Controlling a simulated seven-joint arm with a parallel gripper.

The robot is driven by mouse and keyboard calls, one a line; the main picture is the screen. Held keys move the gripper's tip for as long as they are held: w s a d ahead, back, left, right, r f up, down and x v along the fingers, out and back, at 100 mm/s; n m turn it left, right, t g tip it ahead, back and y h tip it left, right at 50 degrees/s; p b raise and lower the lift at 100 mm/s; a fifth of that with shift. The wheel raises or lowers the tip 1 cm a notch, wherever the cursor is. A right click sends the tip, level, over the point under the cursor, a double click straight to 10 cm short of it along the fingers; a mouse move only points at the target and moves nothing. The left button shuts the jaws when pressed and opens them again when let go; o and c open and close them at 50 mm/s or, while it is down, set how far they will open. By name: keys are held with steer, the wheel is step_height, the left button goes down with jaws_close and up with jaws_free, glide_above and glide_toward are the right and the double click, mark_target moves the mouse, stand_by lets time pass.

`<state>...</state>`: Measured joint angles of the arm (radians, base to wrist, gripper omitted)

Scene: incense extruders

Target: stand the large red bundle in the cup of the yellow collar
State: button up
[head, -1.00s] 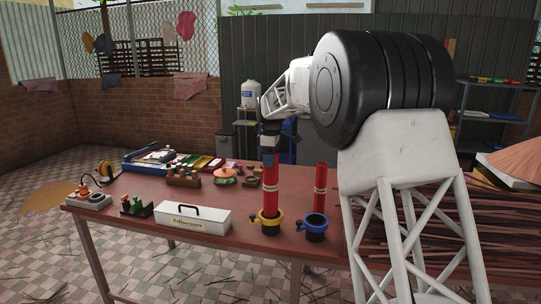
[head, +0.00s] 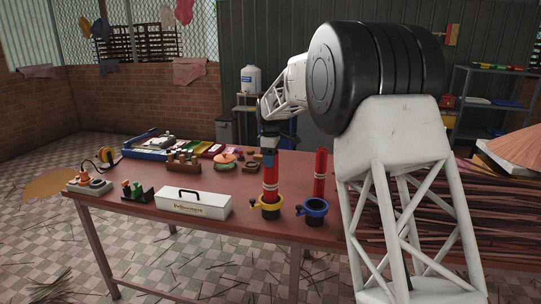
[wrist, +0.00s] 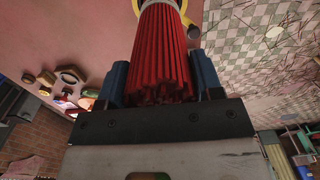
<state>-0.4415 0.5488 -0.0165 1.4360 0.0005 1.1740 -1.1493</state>
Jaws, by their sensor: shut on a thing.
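The large red bundle (head: 270,180) is upright with a pale band round it. My gripper (head: 269,150) is shut on its upper part, and the blue fingers (wrist: 160,85) lie on both sides of it in the wrist view. The yellow collar (head: 270,208) with its dark cup is on the table directly below. The bundle's lower end is hidden behind the collar's rim and appears to be inside the cup; how deep, I cannot tell. Part of the yellow ring (wrist: 192,28) shows past the bundle in the wrist view.
A blue collar (head: 314,212) stands close on the right, with a second red bundle (head: 319,174) upright at or behind it; I cannot tell which. A white toolbox (head: 193,204) is to the left. Wooden blocks (head: 183,162) and trays lie farther back on the table (head: 240,228).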

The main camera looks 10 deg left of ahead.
steer(key=shift+f, duration=0.3)
steer(key=o, duration=1.5)
steer(key=shift+r, duration=3.9)
